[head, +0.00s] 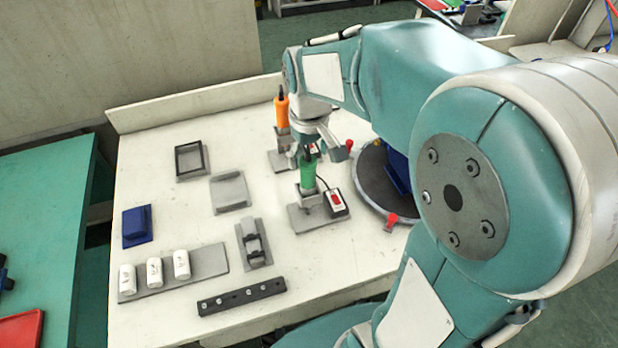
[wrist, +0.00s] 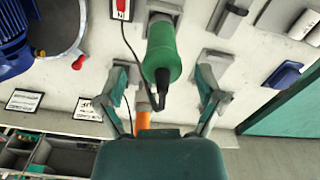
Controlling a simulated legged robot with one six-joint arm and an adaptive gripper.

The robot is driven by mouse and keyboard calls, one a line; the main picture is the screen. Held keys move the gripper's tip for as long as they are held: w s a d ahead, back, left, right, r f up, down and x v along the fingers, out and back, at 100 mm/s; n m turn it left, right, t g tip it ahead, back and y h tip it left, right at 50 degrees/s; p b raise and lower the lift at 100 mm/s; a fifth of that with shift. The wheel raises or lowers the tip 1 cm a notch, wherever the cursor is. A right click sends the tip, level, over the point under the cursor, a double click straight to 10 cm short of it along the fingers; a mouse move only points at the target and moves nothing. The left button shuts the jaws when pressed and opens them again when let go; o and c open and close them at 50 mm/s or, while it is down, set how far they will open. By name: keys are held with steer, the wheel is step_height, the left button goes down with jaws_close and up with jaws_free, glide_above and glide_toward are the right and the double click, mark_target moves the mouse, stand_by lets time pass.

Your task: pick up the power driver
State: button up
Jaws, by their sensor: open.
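A green power driver (head: 307,174) with a black top end stands upright in a grey holder near the middle of the table. It also shows in the wrist view (wrist: 162,48), with its black end toward the camera. An orange tool (head: 281,108) of similar shape stands in another holder behind it, partly hidden by my gripper in the wrist view (wrist: 143,120). My gripper (head: 316,150) is open above the green driver. In the wrist view my gripper (wrist: 161,85) has its fingers spread either side of the driver's top end, apart from it.
A black cable runs by the driver to a box with a red switch (head: 336,202). A round dark turntable (head: 370,190) with red clamps is close on the right. Left are grey fixtures, a blue block (head: 137,226) and white cylinders (head: 154,271).

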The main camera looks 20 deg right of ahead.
mark_target(308, 174)
steer(key=shift+a+f, duration=0.25)
steer(key=shift+f, duration=0.45)
step_height(308, 174, down, 4)
steer(key=shift+r, duration=0.1)
steer(key=shift+d+f, duration=0.2)
steer(key=shift+f, duration=0.2)
steer(key=shift+c, duration=0.4)
steer(key=shift+a, duration=0.15)
jaws_close()
steer(key=shift+w, duration=0.1)
